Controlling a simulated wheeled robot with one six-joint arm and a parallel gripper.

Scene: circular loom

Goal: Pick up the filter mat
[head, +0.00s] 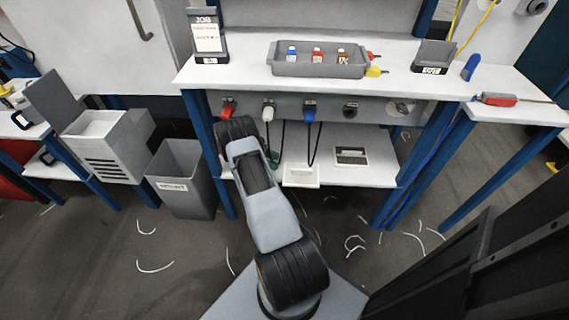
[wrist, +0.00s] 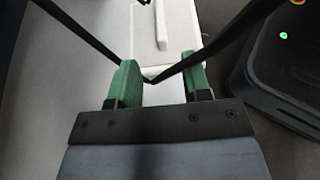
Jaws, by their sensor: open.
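A white, flat box-like piece (head: 302,175) stands at the front edge of the lower shelf, just right of my gripper (head: 272,158). In the wrist view a long white piece (wrist: 180,25) with a raised bar and a lower front part lies beyond my fingers. I cannot tell whether it is the filter mat or a holder for it; no mat is clearly seen apart from it. My gripper also shows in the wrist view (wrist: 160,80), with its two green fingers apart and nothing visibly held. Most of it is hidden behind my arm in the head view.
Black cords (head: 313,140) hang from the connector panel and cross close over my fingers in the wrist view. A white frame with a dark opening (head: 351,155) lies on the lower shelf. A grey bin (head: 181,180) stands left, and blue table legs flank the shelf.

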